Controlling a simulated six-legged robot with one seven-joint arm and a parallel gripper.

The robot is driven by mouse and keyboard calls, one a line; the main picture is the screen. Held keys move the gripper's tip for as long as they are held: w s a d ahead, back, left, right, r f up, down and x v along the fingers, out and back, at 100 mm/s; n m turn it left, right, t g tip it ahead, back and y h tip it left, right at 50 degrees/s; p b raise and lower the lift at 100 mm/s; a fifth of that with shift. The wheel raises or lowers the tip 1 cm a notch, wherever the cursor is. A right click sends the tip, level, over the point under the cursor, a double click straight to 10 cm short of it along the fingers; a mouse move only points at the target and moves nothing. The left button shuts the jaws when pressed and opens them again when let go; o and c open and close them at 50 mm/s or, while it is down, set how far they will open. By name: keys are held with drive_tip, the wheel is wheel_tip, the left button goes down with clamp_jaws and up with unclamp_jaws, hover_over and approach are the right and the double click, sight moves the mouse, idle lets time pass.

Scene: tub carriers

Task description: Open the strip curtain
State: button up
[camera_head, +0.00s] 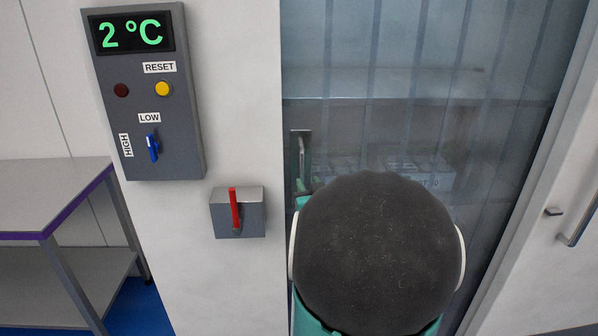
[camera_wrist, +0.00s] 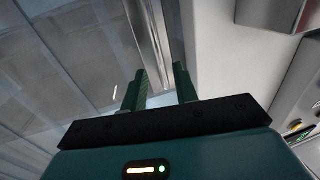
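The strip curtain (camera_head: 400,110) hangs as translucent bluish vertical strips across the doorway and looks closed. A grey upright handle (camera_head: 302,150) shows at its left edge. In the wrist view the curtain (camera_wrist: 70,50) fills the left side.
A grey control panel (camera_head: 150,95) reading 2 °C and a box with a red lever (camera_head: 236,211) are on the white wall left of the doorway. A metal table (camera_head: 50,195) stands at the far left. A white door with a handle (camera_head: 578,225) is at the right.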

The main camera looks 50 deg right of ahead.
drive_tip(key=x, duration=0.7)
drive_tip(key=shift+w+d, duration=0.15)
drive_tip(key=shift+d, duration=0.1)
clamp_jaws()
